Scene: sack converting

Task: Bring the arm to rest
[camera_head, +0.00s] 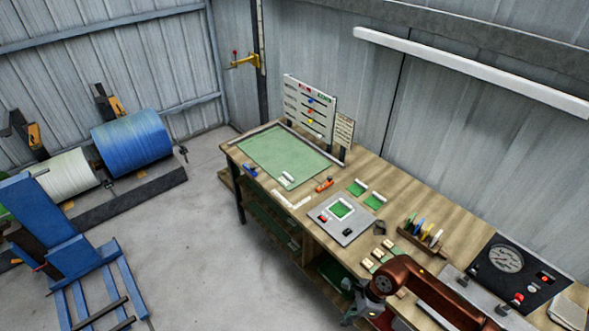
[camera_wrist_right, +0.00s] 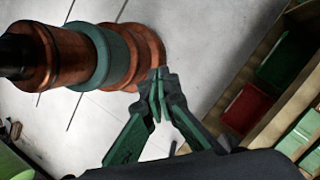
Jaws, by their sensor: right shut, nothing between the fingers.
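My right arm, copper-coloured, comes in at the bottom right of the head view, over the front edge of the wooden workbench (camera_head: 400,192). My right gripper (camera_head: 358,305) hangs dark and partly cut off beside the bench front. In the right wrist view the gripper (camera_wrist_right: 158,82) has its green-grey fingers closed together, with nothing between the tips, above the pale floor. My left arm and gripper are not in view.
A red bin (camera_wrist_right: 248,108) and green bin (camera_wrist_right: 287,55) sit on the shelf beside the gripper.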

